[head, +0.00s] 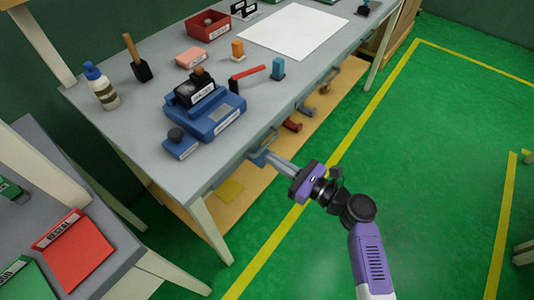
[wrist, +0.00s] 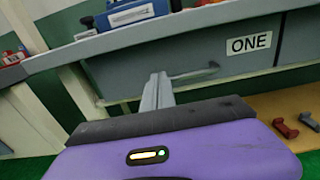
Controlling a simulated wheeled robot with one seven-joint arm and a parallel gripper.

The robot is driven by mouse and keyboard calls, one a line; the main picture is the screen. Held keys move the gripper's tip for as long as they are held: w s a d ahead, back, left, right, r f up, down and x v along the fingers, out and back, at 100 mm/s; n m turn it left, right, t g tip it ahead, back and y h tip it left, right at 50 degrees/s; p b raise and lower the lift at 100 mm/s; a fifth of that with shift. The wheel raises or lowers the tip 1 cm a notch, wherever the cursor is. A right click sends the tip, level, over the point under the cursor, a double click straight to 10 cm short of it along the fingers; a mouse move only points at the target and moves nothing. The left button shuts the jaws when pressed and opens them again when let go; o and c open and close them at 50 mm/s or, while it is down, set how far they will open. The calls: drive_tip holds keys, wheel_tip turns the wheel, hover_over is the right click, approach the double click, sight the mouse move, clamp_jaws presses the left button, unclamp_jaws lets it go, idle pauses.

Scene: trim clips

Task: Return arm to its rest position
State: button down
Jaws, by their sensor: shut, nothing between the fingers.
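My gripper (head: 269,158) is shut and empty. In the head view it is at the front edge of the grey workbench (head: 180,175), in front of a drawer handle. In the wrist view my gripper (wrist: 157,90) points at the drawer front labelled ONE (wrist: 250,45), and the handle (wrist: 195,75) shows just behind and right of the fingers. I cannot tell whether the fingers touch the handle. My purple arm reaches in from the lower right of the head view.
On the bench stand a blue machine (head: 213,117), a bottle (head: 100,88), a red bin (head: 208,27) and a white sheet (head: 294,31). A side table (head: 110,255) with red and green trays is at the left. Green floor (head: 440,130) at the right is clear.

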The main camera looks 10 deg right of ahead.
drive_tip(key=shift+s+d, duration=0.4)
drive_tip(key=shift+s, duration=0.05)
drive_tip(key=d+f+n+t+h, duration=0.2)
drive_tip(key=d+n+h, duration=0.4)
drive_tip(key=s+d+n+h, duration=0.55)
drive_tip(key=s+n, duration=0.25)
drive_tip(key=s, duration=0.2)
drive_tip(key=s+r+n, duration=0.4)
drive_tip(key=s, duration=0.5)
drive_tip(key=s+r+n+h, duration=0.1)
drive_tip(key=s+r+n, duration=0.3)
drive_tip(key=s, duration=0.5)
drive_tip(key=s+r+n, duration=0.4)
drive_tip(key=s+n, duration=0.1)
drive_tip(key=s, duration=0.5)
drive_tip(key=shift+r+p, duration=0.15)
drive_tip(key=shift+p, duration=0.25)
